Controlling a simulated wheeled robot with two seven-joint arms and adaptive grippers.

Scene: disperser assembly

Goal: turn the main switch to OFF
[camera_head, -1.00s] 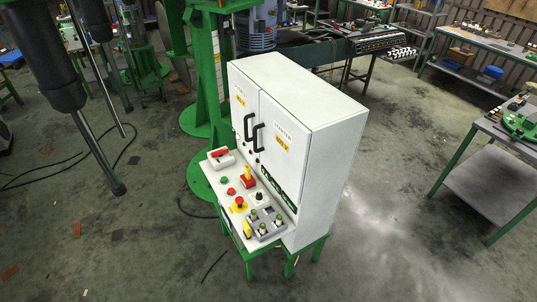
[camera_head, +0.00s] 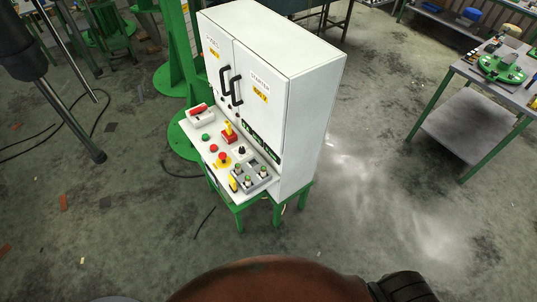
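The white control cabinet (camera_head: 310,95) stands on a green frame, with a sloping panel of controls on its front. A switch with a yellow handle on a red base (camera_head: 229,132) sits on the panel below the doors. Another control, a red handle on a white box (camera_head: 201,115), is at the panel's upper left end. I cannot read labels that say which is the main switch or its position. Neither of my grippers shows in the view, and nothing touches the panel.
A red button on yellow (camera_head: 223,159) and a grey block of buttons (camera_head: 254,177) share the panel. Black door handles (camera_head: 236,90) stick out above. A bench (camera_head: 466,130) stands at right. Dark rods (camera_head: 80,125) hang at left. Floor before the cabinet looks open.

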